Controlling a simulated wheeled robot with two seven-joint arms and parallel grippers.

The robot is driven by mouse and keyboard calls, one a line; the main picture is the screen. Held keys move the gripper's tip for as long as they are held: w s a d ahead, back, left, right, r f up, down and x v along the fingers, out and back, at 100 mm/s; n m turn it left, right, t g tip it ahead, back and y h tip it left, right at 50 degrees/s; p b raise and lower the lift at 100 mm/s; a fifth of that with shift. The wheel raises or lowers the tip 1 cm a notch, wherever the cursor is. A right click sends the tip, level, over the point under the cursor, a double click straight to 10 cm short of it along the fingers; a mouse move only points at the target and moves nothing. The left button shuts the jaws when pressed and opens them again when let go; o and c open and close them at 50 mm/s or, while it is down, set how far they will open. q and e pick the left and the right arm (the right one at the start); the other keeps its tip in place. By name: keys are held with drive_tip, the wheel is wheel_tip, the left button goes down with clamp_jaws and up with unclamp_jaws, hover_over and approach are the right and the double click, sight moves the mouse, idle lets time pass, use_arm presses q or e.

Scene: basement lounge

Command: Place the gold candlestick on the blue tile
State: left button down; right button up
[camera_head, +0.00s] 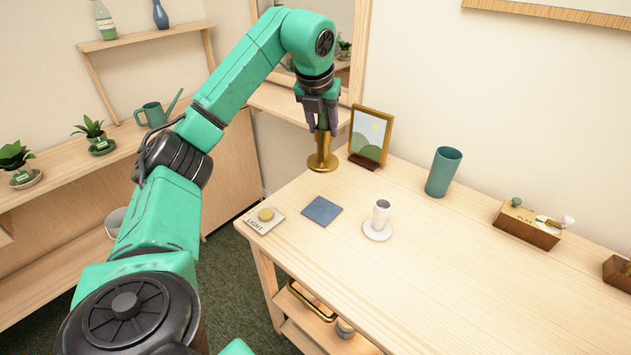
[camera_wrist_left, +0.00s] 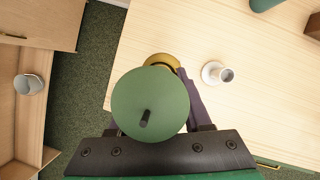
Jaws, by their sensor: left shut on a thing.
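The gold candlestick (camera_head: 323,163) is upright in my left gripper (camera_head: 322,121), which is shut on its stem. Its round base shows over the back left edge of the table; I cannot tell whether it touches the wood. In the left wrist view, a dark green disc with a short dark pin (camera_wrist_left: 150,104) fills the middle, with part of the gold base (camera_wrist_left: 162,61) behind it. The blue tile (camera_head: 321,211) lies flat and bare on the table, nearer than the candlestick; I cannot make it out in the wrist view. My right gripper is out of view.
A teal tumbler (camera_head: 443,172) and wooden box (camera_head: 527,225) are farther right.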

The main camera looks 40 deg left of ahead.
use_arm(q)
wheel_tip(320, 180, down, 16)
drive_tip(key=shift+f+p, duration=0.25)
drive_tip(key=shift+p, duration=0.05)
drive_tip(key=c, duration=0.8)
unclamp_jaws()
drive_tip(key=shift+f, duration=0.1)
drive_tip(key=o, duration=0.5)
drive_tip(key=shift+c, duration=0.2)
drive_tip(key=b, duration=0.1)
approach(319, 168)
drive_tip(key=x, duration=0.4)
drive_tip(key=shift+w+f, duration=0.15)
drive_tip(key=shift+f, duration=0.2)
